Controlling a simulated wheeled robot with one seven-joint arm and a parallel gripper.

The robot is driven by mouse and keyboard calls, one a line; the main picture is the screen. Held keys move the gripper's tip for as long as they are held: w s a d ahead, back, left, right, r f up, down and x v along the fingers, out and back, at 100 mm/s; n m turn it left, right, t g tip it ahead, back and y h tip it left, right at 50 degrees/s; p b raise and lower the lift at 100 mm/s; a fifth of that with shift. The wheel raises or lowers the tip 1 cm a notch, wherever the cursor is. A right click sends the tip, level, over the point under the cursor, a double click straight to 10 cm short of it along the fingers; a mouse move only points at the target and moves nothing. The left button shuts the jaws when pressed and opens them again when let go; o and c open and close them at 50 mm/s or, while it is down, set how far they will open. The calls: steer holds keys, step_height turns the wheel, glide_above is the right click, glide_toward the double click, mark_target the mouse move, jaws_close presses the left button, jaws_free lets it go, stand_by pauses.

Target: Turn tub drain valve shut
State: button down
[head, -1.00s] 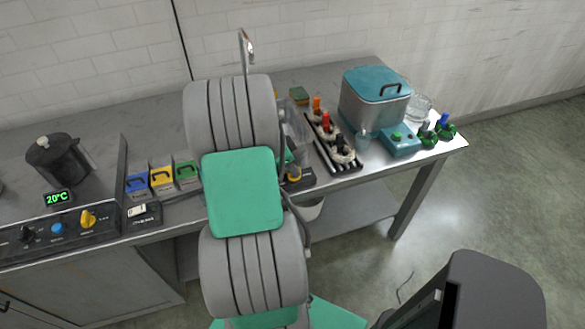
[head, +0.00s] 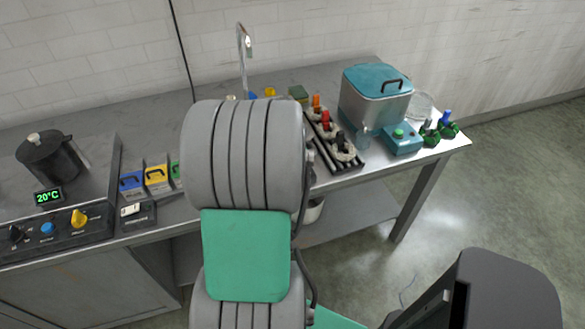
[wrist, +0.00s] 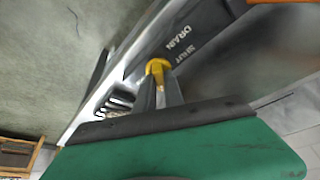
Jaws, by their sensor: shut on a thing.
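The yellow drain valve handle (wrist: 158,65) shows at the middle of the wrist view, beside a dark panel (wrist: 200,35) lettered DRAIN and SHUT. My gripper (wrist: 162,84) has its two grey fingers closed on this handle. The fingers hide part of it, so its exact turn is hard to tell. In the head view my arm hides the gripper, the valve and most of the tub area. A curved metal tap (head: 243,45) rises behind my arm.
A rack with wool skeins (head: 340,150) stands right of my arm. Beyond are a lidded steel bath (head: 375,100), a teal device (head: 402,140) and green-based bottles (head: 447,129). Left are blue and yellow boxes (head: 156,175), a control panel (head: 60,231) and a dark pot (head: 48,158).

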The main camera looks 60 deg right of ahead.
steer(key=n, duration=0.1)
steer(key=n+t, duration=0.1)
steer(key=n, duration=0.1)
steer(key=shift+s+n+y+b, duration=0.2)
steer(key=shift+n+y+b, duration=0.1)
steer(key=shift+b, duration=0.1)
steer(key=shift+d+n+t+y+b, duration=0.1)
steer(key=shift+n+t+y+b, duration=0.45)
steer(key=shift+n, duration=0.95)
steer(key=shift+t, duration=0.25)
steer(key=c, duration=1.4)
jaws_free()
steer(key=shift+c, duration=0.2)
steer(key=v, duration=0.7)
steer(key=shift+a+r, duration=0.25)
steer(key=shift+r, duration=0.1)
